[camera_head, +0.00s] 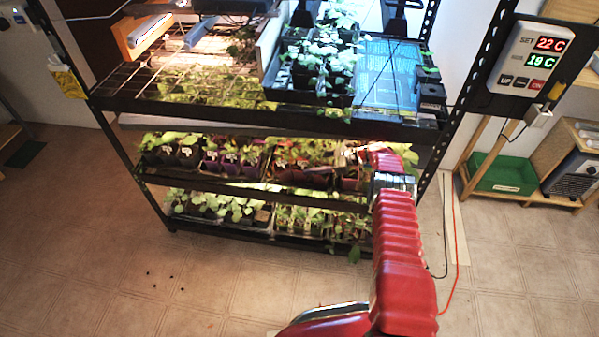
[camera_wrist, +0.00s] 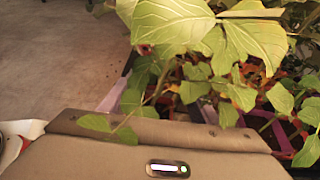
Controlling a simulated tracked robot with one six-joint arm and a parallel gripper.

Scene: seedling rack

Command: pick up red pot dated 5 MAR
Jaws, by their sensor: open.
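My red arm reaches into the right part of the rack's middle shelf in the head view, where its end is lost among leaves. In the wrist view the brown body of my gripper (camera_wrist: 160,135) fills the bottom. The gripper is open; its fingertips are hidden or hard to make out. Leafy seedlings (camera_wrist: 175,25) hang close in front of it. Orange-red pot rims (camera_wrist: 255,72) show partly through the leaves, with purple edges below. Reddish pots (camera_head: 290,178) stand on the middle shelf in the head view. No 5 MAR date is readable, so I cannot tell which pot is named.
The black rack (camera_head: 230,112) has planted shelves above and below my arm. Purple pots (camera_head: 222,163) stand left of the reddish ones. A thermostat panel (camera_head: 530,60) hangs at the right. A green crate (camera_head: 505,174) stands at right. The floor (camera_head: 130,270) in front is mostly clear.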

